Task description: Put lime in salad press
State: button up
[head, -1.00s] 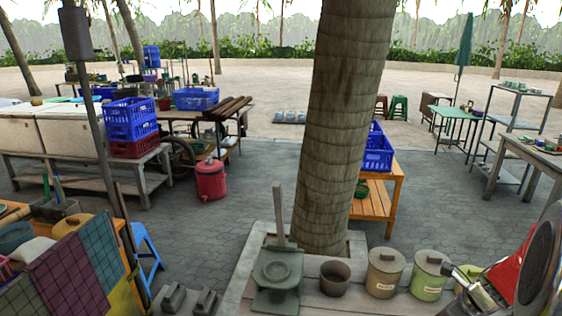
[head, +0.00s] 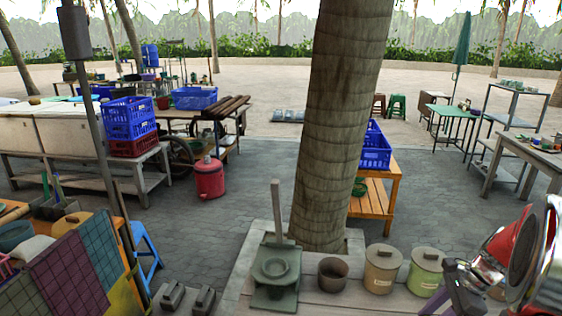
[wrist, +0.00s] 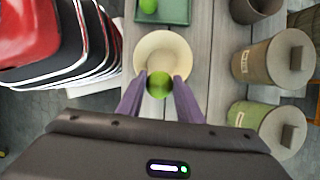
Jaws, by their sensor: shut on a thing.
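A green lime (wrist: 159,85) is between the purple fingertips of my gripper (wrist: 160,87) in the wrist view. My gripper is shut on it. The lime overlaps a cream bowl (wrist: 158,45) in the picture; its height above the bowl is hard to tell. A second lime (wrist: 148,5) shows on a green square tray or base (wrist: 175,14) at the top edge. In the head view, a dark green device (head: 276,273) with a round hollow and an upright handle, apparently the salad press, stands before the palm trunk. My gripper (head: 455,282) is at the lower right there; the lime cannot be made out.
A brown pot (head: 332,274), a tan lidded canister (head: 382,269) and a green lidded canister (head: 425,272) stand in a row between the press and my gripper. The palm trunk (head: 335,130) rises behind. Red, metal-rimmed shapes (wrist: 60,45) fill the wrist view's upper left.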

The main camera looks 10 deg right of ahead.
jog(key=w+a+r+n+g+h, duration=0.2)
jog(key=w+a+n+g, duration=0.6)
jog(key=n, duration=0.9)
jog(key=w+a+f+n, duration=0.1)
jog(key=w+a, duration=0.1)
jog(key=a, duration=0.4)
jog(key=w+a+f+n+t+h, duration=0.1)
jog(key=w+a+n, duration=0.1)
jog(key=a, duration=0.5)
jog(key=w+a+f+n+h, duration=0.1)
jog(key=w+a+n, duration=0.1)
jog(key=w+a, duration=0.2)
jog(key=shift+w+a+f+t, duration=0.2)
jog(key=shift+a+f+t, duration=0.2)
jog(key=shift+a, duration=0.75)
jog(key=shift+s, duration=0.1)
